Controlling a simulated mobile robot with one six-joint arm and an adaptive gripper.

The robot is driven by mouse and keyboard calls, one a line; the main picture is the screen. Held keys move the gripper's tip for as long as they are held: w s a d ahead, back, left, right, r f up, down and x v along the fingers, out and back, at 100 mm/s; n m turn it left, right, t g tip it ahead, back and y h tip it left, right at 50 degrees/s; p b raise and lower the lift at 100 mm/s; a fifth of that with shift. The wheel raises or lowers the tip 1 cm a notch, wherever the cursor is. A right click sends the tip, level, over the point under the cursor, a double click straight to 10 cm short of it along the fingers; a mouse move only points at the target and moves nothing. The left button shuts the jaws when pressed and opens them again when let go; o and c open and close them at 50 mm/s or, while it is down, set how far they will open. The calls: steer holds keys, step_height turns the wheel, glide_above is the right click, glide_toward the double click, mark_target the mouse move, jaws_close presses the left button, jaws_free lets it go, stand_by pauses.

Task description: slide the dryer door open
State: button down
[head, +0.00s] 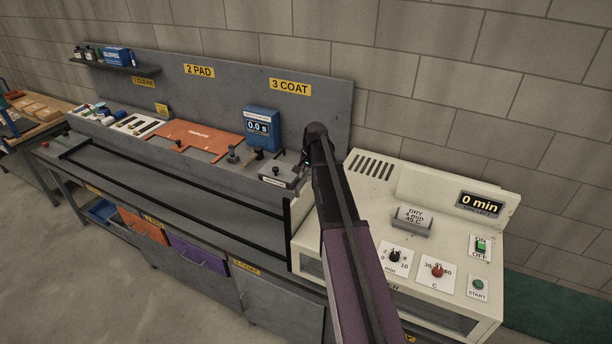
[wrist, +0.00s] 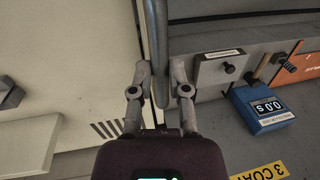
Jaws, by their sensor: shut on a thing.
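The cream dryer (head: 470,262) stands at the right end of the bench, and its top also shows on the left of the wrist view (wrist: 85,50). In the wrist view a grey upright bar (wrist: 156,30), seemingly the dryer door's handle, runs along the dryer's edge beside the bench. My gripper (wrist: 160,72) has a finger on each side of this bar and is shut on it. In the head view my arm crosses the dryer's left part and hides the grip and most of the door. How far the door is open cannot be told.
The grey bench with dark rails (head: 180,190) lies left of the dryer. A blue timer (head: 262,128) reading 0.0 s and an orange template (head: 195,138) stand on it. The dryer's knobs (head: 437,270) and switch (head: 480,246) are right of my arm. A block wall is behind.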

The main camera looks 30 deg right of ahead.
mark_target(307, 200)
steer(key=c, duration=0.6)
jaws_free()
steer(key=shift+f, duration=0.1)
step_height(307, 200, down, 14)
steer(key=b, duration=1.4)
step_height(307, 200, up, 14)
steer(key=s+d+p, duration=0.2)
steer(key=p, duration=1.2)
steer(key=s+a+f+n+b, duration=0.3)
steer(key=s+a+f+b, duration=0.3)
steer(key=a+f+b, duration=0.3)
steer(key=s+a+f+n+g+b, duration=0.1)
steer(key=s+a+f+n+b, duration=0.2)
steer(key=s+a+f+b, duration=0.4)
step_height(307, 200, down, 5)
steer(key=a+b, duration=0.1)
steer(key=b, duration=0.3)
steer(key=shift+a+r+h+b, duration=0.15)
steer(key=shift+a+h+b, duration=0.15)
steer(key=shift+a+h, duration=0.1)
